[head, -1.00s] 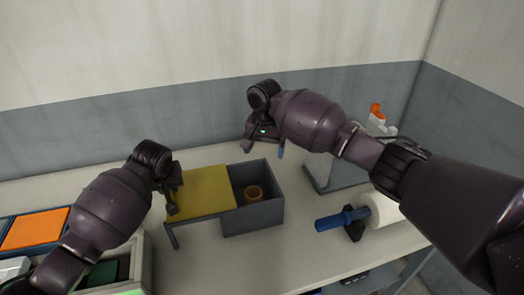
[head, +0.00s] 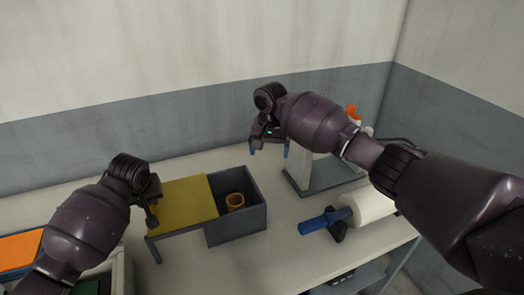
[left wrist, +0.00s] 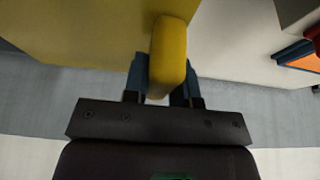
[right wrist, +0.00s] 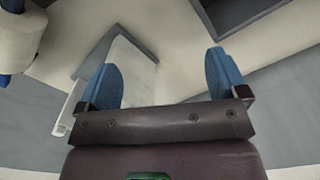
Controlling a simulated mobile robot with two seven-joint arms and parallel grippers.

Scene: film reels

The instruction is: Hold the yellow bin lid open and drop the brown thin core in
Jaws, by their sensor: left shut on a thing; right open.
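The grey bin (head: 238,228) stands on the table with its yellow lid (head: 184,203) slid to the left, so its right part is open. The lid also shows in the left wrist view (left wrist: 80,30). The brown core (head: 235,201) lies inside the open part of the bin. My left gripper (head: 152,215) is shut on the lid's yellow handle (left wrist: 170,55) at the lid's left end. My right gripper (head: 269,150) is open and empty, above and behind the bin's right side; its blue fingers show apart in the right wrist view (right wrist: 165,80).
A white roll (head: 370,207) on a blue-handled holder (head: 318,221) lies right of the bin. A grey stand (head: 325,174) with an orange-topped bottle (head: 353,113) is behind it. An orange panel (head: 20,250) sits at far left. The table in front of the bin is clear.

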